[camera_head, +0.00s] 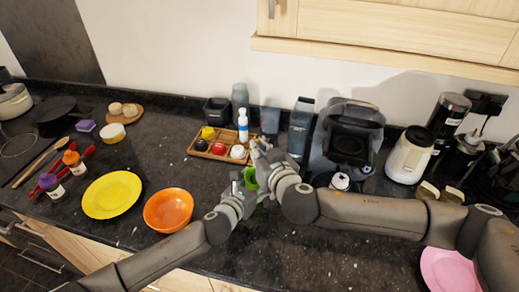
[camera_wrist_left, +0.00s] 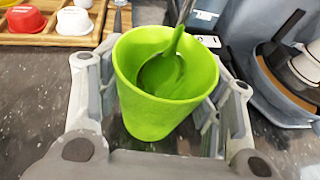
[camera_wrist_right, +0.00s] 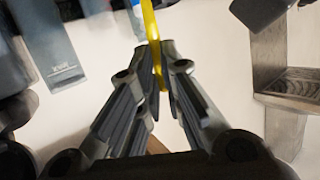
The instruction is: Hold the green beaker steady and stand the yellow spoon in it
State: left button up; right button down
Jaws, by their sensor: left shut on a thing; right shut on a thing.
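The green beaker (camera_wrist_left: 150,115) stands upright between the fingers of my left gripper (camera_wrist_left: 160,100), which is shut on it. In the head view the beaker (camera_head: 250,178) is partly hidden by my grippers. A green spoon-shaped thing (camera_wrist_left: 165,72) is inside the beaker, its handle leaning up past the rim. My right gripper (camera_wrist_right: 157,55) is shut on the yellow spoon (camera_wrist_right: 150,22); a thin yellow length shows at and beyond the fingertips. The rest of the yellow spoon is hidden or out of frame. In the head view my right gripper (camera_head: 262,158) is just above the beaker.
A wooden tray (camera_head: 208,152) with small pots and a white bottle (camera_head: 243,125) stands behind the grippers. A coffee machine (camera_head: 347,140) is to the right. An orange bowl (camera_head: 168,209) and a yellow plate (camera_head: 111,194) are to the left, a pink plate (camera_head: 450,270) at lower right.

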pick_arm(q)
jog(key=shift+f, duration=0.2)
pick_arm(e)
jog(key=c, duration=1.5)
grip_release()
jog(key=v, duration=1.2)
pick_arm(q)
jog(key=o, duration=1.1)
jog(key=shift+r, duration=0.1)
jog(key=shift+c, duration=0.2)
pick_arm(e)
jog(key=shift+w, duration=0.1)
